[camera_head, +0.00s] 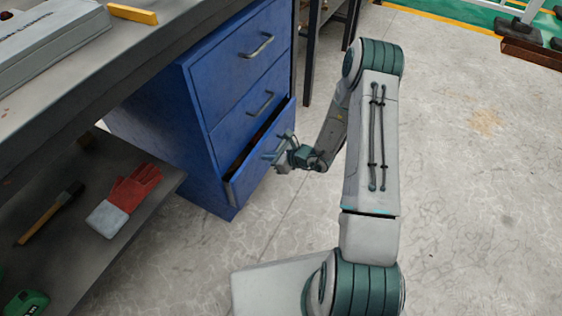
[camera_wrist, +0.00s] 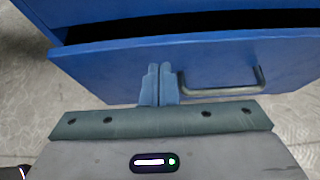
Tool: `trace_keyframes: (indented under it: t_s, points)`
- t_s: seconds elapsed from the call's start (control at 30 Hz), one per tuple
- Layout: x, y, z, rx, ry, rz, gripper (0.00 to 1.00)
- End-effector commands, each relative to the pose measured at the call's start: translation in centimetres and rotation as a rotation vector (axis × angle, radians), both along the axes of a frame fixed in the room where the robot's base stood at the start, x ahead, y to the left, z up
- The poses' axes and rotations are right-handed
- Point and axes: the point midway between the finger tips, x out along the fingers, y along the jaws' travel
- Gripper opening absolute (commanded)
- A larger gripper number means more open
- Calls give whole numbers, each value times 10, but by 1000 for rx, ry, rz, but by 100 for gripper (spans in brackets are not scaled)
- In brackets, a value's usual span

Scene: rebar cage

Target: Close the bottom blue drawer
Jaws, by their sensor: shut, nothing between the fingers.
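The blue cabinet (camera_head: 190,126) has three drawers with metal handles. The bottom drawer (camera_head: 240,183) stands a little open, with a dark gap along its top edge. In the wrist view its blue front (camera_wrist: 110,70) fills the middle, with the dark opening behind it and its handle (camera_wrist: 222,91) to the right of my fingers. My gripper (camera_head: 272,158) is in front of the bottom drawer. In the wrist view my gripper (camera_wrist: 159,72) is shut and empty, its fingertips at the drawer front, left of the handle. I cannot tell whether they touch it.
The workbench (camera_head: 130,62) stands left of the cabinet, with a grey case (camera_head: 50,40) on top. Its lower shelf (camera_head: 75,230) holds a red glove (camera_head: 135,185) and a hammer (camera_head: 50,213). The concrete floor (camera_head: 470,200) to the right is clear.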

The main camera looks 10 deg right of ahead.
Motion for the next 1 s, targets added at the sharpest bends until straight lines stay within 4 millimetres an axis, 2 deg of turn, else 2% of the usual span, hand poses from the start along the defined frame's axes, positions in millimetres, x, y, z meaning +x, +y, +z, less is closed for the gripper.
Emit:
trace_keyframes:
  t_s: [0.2, 0.63, 0.9, 1.0]
  points:
    - [11, 14, 0, -2, -1, 0, 0]
    - [14, 18, 0, -1, -1, 0, 0]
    - [39, 50, -1, -1, -1, 3, 0]
    - [43, 56, 0, 0, -1, 3, 0]
